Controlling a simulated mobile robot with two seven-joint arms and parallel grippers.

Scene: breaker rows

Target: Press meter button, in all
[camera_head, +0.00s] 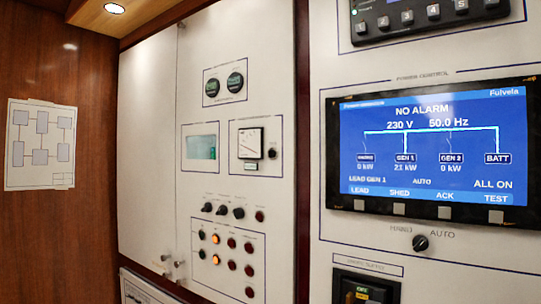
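An analog meter (250,143) with a white dial and a needle sits in a framed area on the middle white panel. A small dark round button or knob (272,154) is just right of the meter inside the same frame. A small greenish label or display (250,166) is below the meter. Neither of my grippers shows in the head view, and nothing touches the meter or its button.
Left of the meter is a pale green display (202,147). Below are dark knobs (222,210) and rows of round lamps or buttons, some lit orange (215,239). Right is a large blue screen (430,145) reading "NO ALARM". A diagram sheet (41,145) hangs on the wood wall.

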